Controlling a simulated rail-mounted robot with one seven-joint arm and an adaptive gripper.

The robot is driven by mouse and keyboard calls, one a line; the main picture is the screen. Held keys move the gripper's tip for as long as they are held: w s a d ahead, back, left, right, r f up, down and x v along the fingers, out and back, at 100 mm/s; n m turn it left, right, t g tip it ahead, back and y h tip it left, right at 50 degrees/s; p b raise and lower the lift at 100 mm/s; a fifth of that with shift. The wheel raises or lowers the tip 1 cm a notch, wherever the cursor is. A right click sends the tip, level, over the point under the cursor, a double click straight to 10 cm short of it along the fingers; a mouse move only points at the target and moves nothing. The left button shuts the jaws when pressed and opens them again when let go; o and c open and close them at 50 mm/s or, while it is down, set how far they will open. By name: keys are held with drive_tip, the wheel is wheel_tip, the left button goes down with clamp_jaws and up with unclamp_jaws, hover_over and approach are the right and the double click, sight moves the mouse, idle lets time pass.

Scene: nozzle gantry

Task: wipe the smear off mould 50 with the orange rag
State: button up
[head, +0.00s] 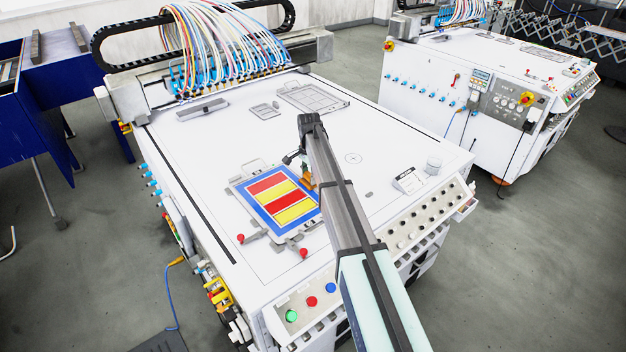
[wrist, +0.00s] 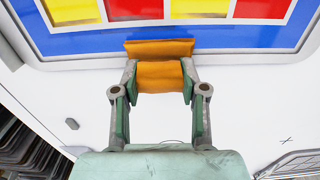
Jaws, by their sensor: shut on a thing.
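My gripper (wrist: 160,78) is shut on the orange rag (wrist: 160,48), which shows folded between and beyond the fingers. In the wrist view the rag lies over the near edge of a framed panel (wrist: 105,42) with a blue border and red and yellow blocks. I cannot tell whether it presses on the surface. In the head view the same panel (head: 255,203) lies on the white table, and the rag (head: 308,183) is at its right edge, partly hidden by my arm. No number 50 is readable, and I cannot make out a smear.
Clamps with red knobs (head: 240,238) stand at the panel's front. Grey frames (head: 311,98) and a grey bar (head: 202,108) lie farther back on the white table (head: 390,135). A small white box (head: 408,180) and a cylinder (head: 433,162) stand at right. Hoses (head: 215,45) hang behind.

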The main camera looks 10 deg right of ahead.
drive_tip(key=shift+w+a, duration=0.35)
drive_tip(key=shift+w, duration=0.25)
drive_tip(key=shift+w+a, duration=0.3)
drive_tip(key=shift+w, duration=0.3)
drive_tip(key=shift+w+a+r, duration=0.1)
drive_tip(key=shift+w, duration=0.1)
wheel_tip(320, 180, up, 3)
drive_tip(key=shift+s+r+p, duration=0.15)
drive_tip(key=shift+p, duration=0.5)
wheel_tip(320, 180, up, 5)
drive_tip(key=shift+f+p, duration=0.2)
drive_tip(key=shift+p, duration=0.7)
drive_tip(key=shift+f, duration=0.15)
